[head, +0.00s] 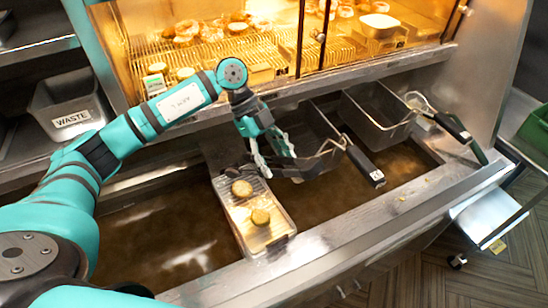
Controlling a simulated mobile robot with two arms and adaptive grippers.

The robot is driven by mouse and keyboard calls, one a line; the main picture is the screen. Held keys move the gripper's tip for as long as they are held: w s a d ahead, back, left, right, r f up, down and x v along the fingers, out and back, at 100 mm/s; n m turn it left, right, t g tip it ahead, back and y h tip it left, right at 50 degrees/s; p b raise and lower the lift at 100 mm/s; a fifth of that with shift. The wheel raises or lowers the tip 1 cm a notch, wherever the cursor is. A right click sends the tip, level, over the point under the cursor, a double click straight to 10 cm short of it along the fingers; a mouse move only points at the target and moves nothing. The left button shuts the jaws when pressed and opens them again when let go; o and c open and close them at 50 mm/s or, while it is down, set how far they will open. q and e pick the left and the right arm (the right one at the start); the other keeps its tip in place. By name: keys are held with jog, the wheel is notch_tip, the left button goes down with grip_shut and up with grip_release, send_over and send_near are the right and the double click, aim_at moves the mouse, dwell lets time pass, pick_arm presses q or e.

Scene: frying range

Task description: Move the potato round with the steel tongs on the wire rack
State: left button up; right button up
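Two browned potato rounds lie on the wire rack (279,231), which sits in a narrow metal tray across the fryer. One potato round (242,188) is near the middle and the other (260,217) is closer to the front end. My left gripper (279,164) is above the fryer, just right of the rack's far end, pointing down. Its two fingers are spread apart, and I see nothing clearly held between them. I cannot pick out the steel tongs for certain; dark metal parts sit close under the gripper. My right gripper is not in view.
Fryer baskets (378,112) with black handles (365,165) stand right of the gripper. Dark oil (160,235) fills the vat on both sides of the rack. A lit food cabinet (215,45) stands behind, and a waste bin (70,105) at left.

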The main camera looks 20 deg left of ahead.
pick_arm(q)
notch_tip(320, 180, down, 10)
jog(key=b, duration=0.1)
jog(key=shift+a+b, duration=0.15)
jog(key=shift+b, duration=0.25)
dwell(0.5)
jog(key=shift+c, duration=0.4)
jog(key=c, duration=0.9)
notch_tip(320, 180, up, 3)
jog(key=shift+w+f+p, duration=0.1)
jog(key=shift+p, duration=1)
grip_shut()
notch_tip(320, 180, up, 9)
jog(key=shift+r, duration=0.2)
